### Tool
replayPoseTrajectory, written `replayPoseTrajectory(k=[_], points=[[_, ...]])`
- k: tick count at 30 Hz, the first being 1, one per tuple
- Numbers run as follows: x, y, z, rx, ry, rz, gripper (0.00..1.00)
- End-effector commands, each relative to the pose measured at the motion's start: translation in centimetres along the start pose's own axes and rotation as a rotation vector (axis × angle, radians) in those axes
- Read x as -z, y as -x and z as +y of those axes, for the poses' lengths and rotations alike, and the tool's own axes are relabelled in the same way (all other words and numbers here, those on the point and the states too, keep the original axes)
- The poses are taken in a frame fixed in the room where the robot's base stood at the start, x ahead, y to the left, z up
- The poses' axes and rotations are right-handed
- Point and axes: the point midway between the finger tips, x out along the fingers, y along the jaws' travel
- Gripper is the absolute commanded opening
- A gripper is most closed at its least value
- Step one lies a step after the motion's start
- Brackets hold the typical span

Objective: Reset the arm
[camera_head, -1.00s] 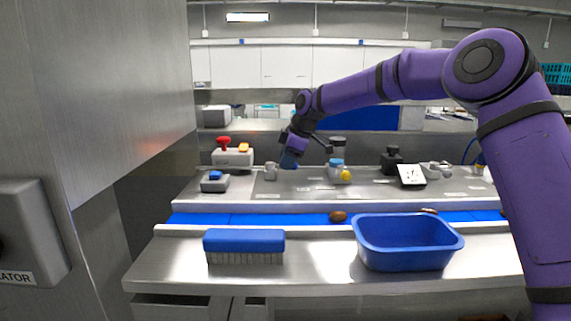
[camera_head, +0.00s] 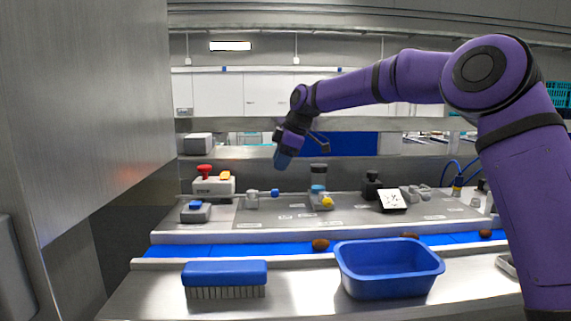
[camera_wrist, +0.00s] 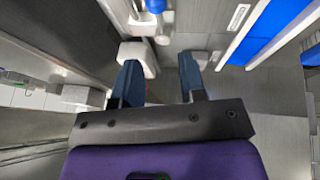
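My gripper (camera_head: 281,160) is at the end of my purple arm, raised above the back of the steel bench and apart from everything on it. In the wrist view its two dark blue fingers (camera_wrist: 158,75) stand apart with nothing between them. It is open and empty.
A blue belt (camera_head: 285,248) carries several brown dates (camera_head: 320,245). In front stand a blue tub (camera_head: 388,292) and a blue-topped brush (camera_head: 225,273). Behind are a button box (camera_head: 214,185), a small scale (camera_head: 196,211), jars (camera_head: 320,198) and a tilted card (camera_head: 392,200). A steel panel (camera_head: 80,120) rises at left.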

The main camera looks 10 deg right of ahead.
Motion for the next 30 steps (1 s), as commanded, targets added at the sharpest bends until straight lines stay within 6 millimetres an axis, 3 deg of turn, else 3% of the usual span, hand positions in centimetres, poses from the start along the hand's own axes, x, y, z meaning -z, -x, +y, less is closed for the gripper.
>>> replayPoseTrajectory(k=[22,26,30], points=[[0.0,0.1,-0.1,-0.001,-0.002,-0.003,0.38],[0.1,1.1,-1.4,-0.01,-0.029,-0.032,0.38],[-0.1,3.2,-4.5,-0.038,-0.107,-0.098,0.38]])
